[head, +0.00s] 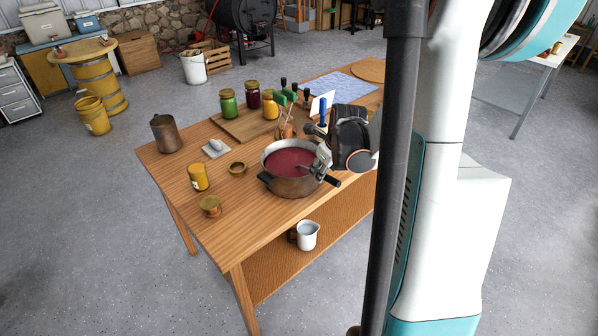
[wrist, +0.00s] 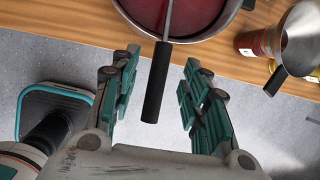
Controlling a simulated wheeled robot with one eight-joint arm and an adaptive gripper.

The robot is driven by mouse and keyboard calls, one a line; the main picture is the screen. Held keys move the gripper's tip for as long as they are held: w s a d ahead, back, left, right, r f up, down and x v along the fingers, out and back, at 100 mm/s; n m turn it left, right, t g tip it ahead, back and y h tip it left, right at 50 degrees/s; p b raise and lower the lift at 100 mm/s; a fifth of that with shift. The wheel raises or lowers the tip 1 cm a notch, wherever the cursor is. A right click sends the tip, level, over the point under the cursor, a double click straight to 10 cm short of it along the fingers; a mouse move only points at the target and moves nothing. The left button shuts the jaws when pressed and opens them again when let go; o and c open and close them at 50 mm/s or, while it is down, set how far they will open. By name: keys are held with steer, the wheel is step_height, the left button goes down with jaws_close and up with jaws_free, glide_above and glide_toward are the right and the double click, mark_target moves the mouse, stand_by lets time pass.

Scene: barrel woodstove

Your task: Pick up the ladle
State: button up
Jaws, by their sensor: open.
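The ladle (wrist: 155,85) shows in the wrist view as a black handle with a thin metal shaft running into the pot. The pot (head: 289,187) holds dark red liquid and stands on the wooden table; its rim also shows at the top of the wrist view (wrist: 128,17). The ladle's bowl is hidden in the liquid. My gripper (wrist: 161,66) is open, with one finger on each side of the handle and visible gaps to both. In the head view my gripper (head: 322,160) is at the pot's right side and partly hides the ladle.
The wooden table (head: 160,177) also carries jars, a metal pitcher (head: 166,134), a yellow candle-like jar (head: 198,177) and a cutting board (head: 243,127). In the wrist view a metal funnel-like vessel (wrist: 303,40) lies to the right. A white jug (head: 307,235) stands on the lower shelf.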

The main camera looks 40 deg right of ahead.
steer(key=x, duration=0.1)
steer(key=b+x, duration=0.1)
steer(key=x, duration=0.1)
steer(key=b+x, duration=0.1)
steer(key=x, duration=0.1)
steer(key=shift+s+d+f, duration=0.1)
steer(key=shift+s+f, duration=0.1)
steer(key=shift+c, duration=0.4)
jaws_close()
